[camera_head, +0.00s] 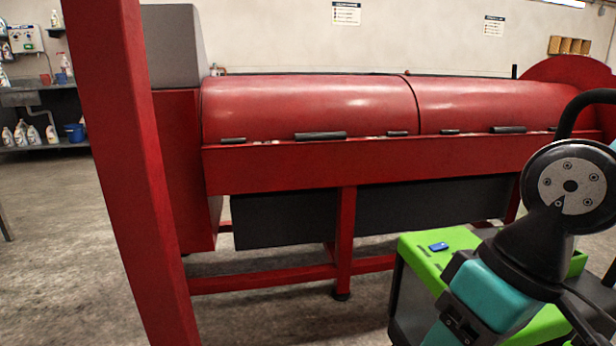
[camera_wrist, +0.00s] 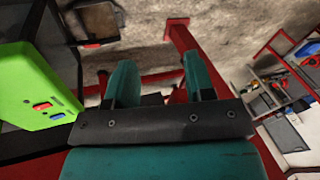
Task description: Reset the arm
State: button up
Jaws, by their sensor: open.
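My gripper (camera_wrist: 158,84) shows in the wrist view with its two teal fingers apart and nothing between them. Behind the fingers are a red frame part and the grey concrete floor. In the head view, part of my arm (camera_head: 500,290) is at the lower right, bent in front of the red machine. My gripper cannot be made out in the head view.
A long red machine (camera_head: 300,105) with two rounded lids stands ahead. A red post (camera_head: 125,150) rises close at left. A green-topped unit (camera_head: 425,255) is beside my arm. A shelf with bottles (camera_head: 45,145) is far left. Tools lie in a rack (camera_wrist: 270,90) at right.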

notch_tip(320, 180, up, 38)
jog(key=s+n+p, duration=0.1)
jog(key=s+p, duration=0.1)
jog(key=p, duration=3.6)
jog(key=shift+s, duration=0.35)
